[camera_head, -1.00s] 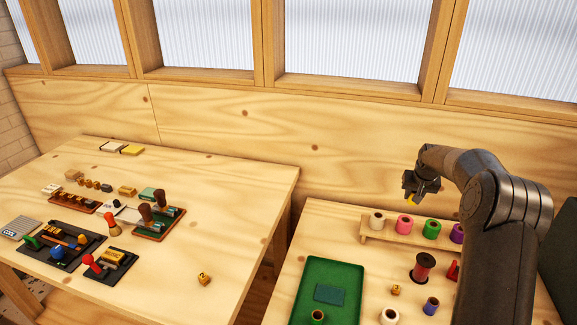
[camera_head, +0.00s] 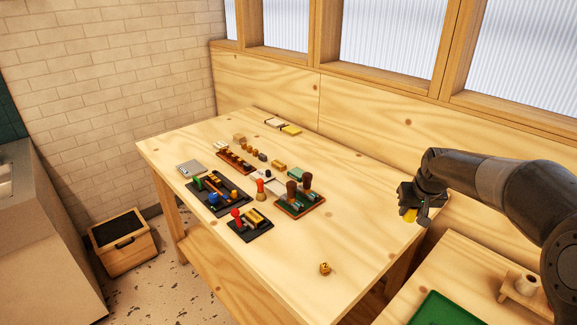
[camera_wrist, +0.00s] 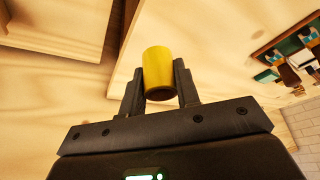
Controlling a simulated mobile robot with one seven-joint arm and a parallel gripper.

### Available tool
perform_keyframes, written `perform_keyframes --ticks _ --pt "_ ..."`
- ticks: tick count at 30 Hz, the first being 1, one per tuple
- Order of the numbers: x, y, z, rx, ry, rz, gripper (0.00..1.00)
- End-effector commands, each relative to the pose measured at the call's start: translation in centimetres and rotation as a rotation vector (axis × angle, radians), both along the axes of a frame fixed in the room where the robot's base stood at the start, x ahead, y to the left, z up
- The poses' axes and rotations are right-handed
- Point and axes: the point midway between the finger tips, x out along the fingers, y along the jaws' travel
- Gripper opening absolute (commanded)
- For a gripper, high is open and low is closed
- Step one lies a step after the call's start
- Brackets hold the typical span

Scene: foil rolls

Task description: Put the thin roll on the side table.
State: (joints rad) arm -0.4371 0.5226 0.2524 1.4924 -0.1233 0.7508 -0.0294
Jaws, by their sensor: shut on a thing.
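My gripper (camera_head: 412,205) is shut on a yellow roll (camera_head: 409,214). In the wrist view the roll (camera_wrist: 158,68) stands out between the two fingers of the gripper (camera_wrist: 160,92). In the head view the gripper holds it in the air near the right edge of the large wooden table (camera_head: 300,245). I cannot tell how high above the wood it is. That table carries tools and small parts. A second wooden table (camera_head: 455,265) is partly in view at the lower right.
A green tray (camera_head: 445,310) and a wooden rack (camera_head: 525,292) are on the second table.

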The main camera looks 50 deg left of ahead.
Motion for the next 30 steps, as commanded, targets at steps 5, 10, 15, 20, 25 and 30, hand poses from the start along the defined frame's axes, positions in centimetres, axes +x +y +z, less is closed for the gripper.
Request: perform_keyframes --ticks 5,10,15,20,25,30 --pt "-2.3 2.0 0.4 -0.001 -0.001 0.045 0.08" --pt "-2.7 2.7 0.2 -0.002 0.000 0.053 0.08" --pt "-3.5 5.6 -1.7 -0.003 0.003 0.056 0.08" --pt "-4.3 9.3 -3.9 -0.002 0.000 0.056 0.08" --pt "-4.9 12.3 -5.8 -0.002 0.001 0.053 0.08" --pt "-5.2 13.5 -6.6 -0.002 0.000 0.050 0.08"
